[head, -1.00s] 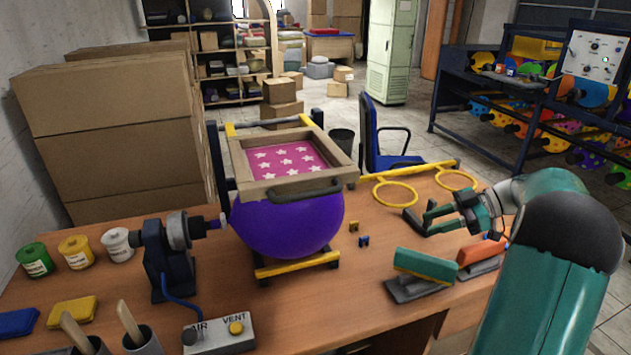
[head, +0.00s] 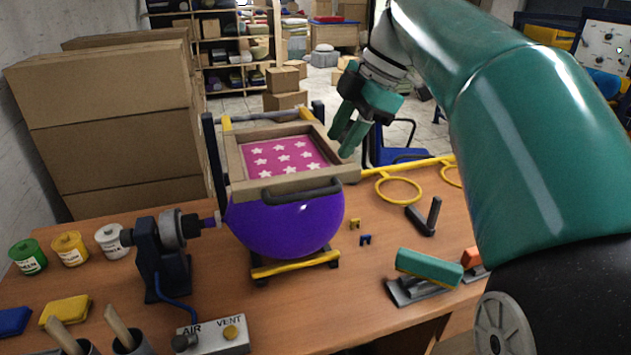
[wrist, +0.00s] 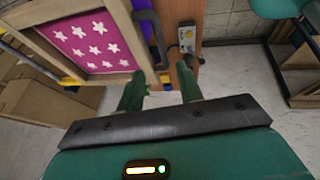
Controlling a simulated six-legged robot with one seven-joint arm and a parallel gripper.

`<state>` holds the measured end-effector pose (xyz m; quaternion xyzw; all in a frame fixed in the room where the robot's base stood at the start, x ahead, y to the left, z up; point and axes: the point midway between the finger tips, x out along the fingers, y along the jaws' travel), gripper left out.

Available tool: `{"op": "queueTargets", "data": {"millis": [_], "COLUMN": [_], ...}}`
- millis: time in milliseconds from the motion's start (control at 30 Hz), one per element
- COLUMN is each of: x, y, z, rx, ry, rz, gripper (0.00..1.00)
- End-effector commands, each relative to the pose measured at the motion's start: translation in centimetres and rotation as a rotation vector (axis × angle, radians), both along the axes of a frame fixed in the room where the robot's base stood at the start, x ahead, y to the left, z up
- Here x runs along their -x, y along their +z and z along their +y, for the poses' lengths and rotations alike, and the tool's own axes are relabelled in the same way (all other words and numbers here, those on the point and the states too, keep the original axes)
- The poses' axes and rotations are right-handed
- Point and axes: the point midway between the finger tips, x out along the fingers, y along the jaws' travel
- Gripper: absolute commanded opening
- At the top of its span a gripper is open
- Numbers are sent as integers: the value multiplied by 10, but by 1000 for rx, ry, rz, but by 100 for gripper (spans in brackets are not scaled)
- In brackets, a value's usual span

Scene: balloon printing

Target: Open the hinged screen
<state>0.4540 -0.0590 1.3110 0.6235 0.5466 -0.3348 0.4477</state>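The hinged screen (head: 241,176) is a wooden frame with a pink panel of white stars. It lies flat over the purple balloon (head: 288,226), with a dark handle (head: 302,190) along its front edge. In the wrist view the screen (wrist: 122,13) is at the upper left, and its handle (wrist: 150,30) shows beside it. My gripper (head: 347,140) is above and just right of the screen, pointing down, apart from the handle. In the wrist view my gripper (wrist: 160,92) has its two fingers spread with nothing between them.
Yellow rings (head: 399,189) and a dark angled stand (head: 425,218) are right of the screen. A teal-topped squeegee (head: 430,267) lies at the front right. A nozzle device (head: 163,252) stands on the left.

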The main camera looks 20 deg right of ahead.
Motion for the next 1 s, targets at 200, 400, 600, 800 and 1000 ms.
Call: {"op": "queueTargets", "data": {"millis": [200, 400, 600, 800, 1000], "x": [-8, -16, -22, -23, -23], "y": [-39, -75, -97, -103, -103], "z": [17, 31, 40, 42, 42], "rx": [-1, -1, -1, -1, -1], "ry": [3, 3, 2, 2, 2], "rz": [1, 1, 0, -1, -1], "gripper": [36, 36, 36, 36, 28]}}
